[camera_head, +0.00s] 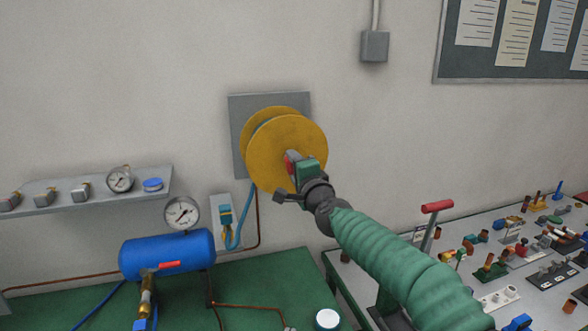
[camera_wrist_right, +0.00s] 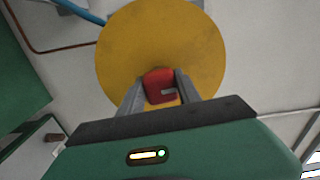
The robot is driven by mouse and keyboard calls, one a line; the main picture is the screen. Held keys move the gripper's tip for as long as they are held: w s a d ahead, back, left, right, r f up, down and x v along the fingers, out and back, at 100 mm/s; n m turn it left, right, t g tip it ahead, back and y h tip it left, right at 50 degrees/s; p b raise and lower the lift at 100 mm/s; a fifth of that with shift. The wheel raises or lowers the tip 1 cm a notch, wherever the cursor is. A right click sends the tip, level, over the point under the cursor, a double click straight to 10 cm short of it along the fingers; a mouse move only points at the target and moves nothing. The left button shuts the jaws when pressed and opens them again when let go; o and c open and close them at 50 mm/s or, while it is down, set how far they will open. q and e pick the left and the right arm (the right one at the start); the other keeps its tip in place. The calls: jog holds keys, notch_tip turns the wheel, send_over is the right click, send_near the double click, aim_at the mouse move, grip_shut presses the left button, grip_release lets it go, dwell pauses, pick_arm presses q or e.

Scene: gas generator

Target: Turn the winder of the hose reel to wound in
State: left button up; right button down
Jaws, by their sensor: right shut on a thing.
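The hose reel (camera_head: 262,143) is a yellow double disc on a grey wall plate (camera_head: 240,110). Its round front face also fills the upper middle of the right wrist view (camera_wrist_right: 190,45). The red winder handle (camera_wrist_right: 159,86) sits on the lower part of that face, between the two grey fingers. In the head view it shows as a small red patch (camera_head: 291,160) beside the gripper. My right gripper (camera_wrist_right: 160,92) is shut on the winder handle, in front of the reel. It partly hides the handle in the head view. My left gripper is not in view.
A blue tank (camera_head: 166,254) with a gauge (camera_head: 182,213) stands at the lower left, below a wall shelf (camera_head: 90,190). A blue hose (camera_head: 240,225) hangs under the reel. A grey bench (camera_head: 500,275) with many fittings and a red-handled lever (camera_head: 437,207) lies right.

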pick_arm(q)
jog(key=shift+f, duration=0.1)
pick_arm(e)
jog(key=shift+m, duration=0.5)
jog(key=c, duration=1.2)
grip_release()
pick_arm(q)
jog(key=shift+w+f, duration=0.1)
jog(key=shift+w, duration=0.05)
pick_arm(e)
jog(key=o, duration=0.4)
jog(key=shift+w+f, duration=0.15)
jog(key=shift+w, duration=0.05)
jog(key=shift+c, duration=0.2)
jog(key=shift+s, duration=0.1)
